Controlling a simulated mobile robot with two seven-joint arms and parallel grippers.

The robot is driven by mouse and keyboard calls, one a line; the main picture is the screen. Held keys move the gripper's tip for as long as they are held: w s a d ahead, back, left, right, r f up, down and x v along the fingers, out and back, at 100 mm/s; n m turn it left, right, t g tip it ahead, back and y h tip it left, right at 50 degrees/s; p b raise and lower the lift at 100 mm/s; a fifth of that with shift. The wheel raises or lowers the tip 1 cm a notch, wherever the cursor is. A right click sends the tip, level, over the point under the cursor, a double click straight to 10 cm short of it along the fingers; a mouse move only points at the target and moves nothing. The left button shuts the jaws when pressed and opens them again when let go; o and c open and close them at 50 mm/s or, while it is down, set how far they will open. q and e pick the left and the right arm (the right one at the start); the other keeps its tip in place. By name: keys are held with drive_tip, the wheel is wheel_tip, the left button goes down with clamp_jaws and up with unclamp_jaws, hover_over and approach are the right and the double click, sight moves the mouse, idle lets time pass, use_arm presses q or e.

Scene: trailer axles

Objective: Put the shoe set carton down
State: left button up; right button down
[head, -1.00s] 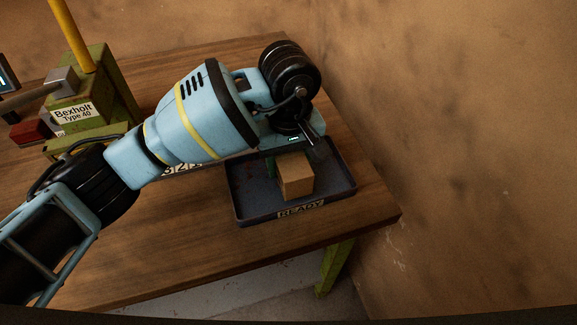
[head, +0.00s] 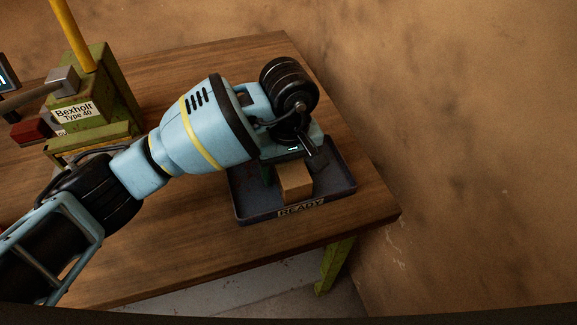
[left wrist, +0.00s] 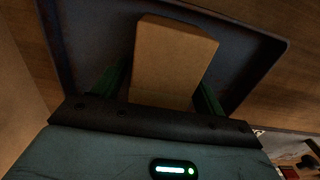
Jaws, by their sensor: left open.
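The shoe set carton (head: 295,184) is a plain brown box standing in the dark tray (head: 338,207), whose front rim carries a READY label. In the left wrist view the carton (left wrist: 172,62) is between the two green fingers of my left gripper (left wrist: 165,74), with the tray (left wrist: 85,45) beyond it. The left gripper is open, one finger on either side of the carton; I cannot tell whether either finger touches it. In the head view the left gripper (head: 283,168) is low over the tray and hides the back of the carton. My right gripper is not in view.
A green machine (head: 92,107) labelled Bexholt Type 40 stands at the left of the wooden table (head: 190,225). The table's right edge is close to the tray, with a brown wall (head: 450,130) beyond. The table in front of the tray is bare.

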use_arm(q)
drive_tip(key=shift+r, duration=0.25)
wheel_tip(320, 180, up, 12)
drive_tip(key=shift+f, duration=0.1)
idle(0.7)
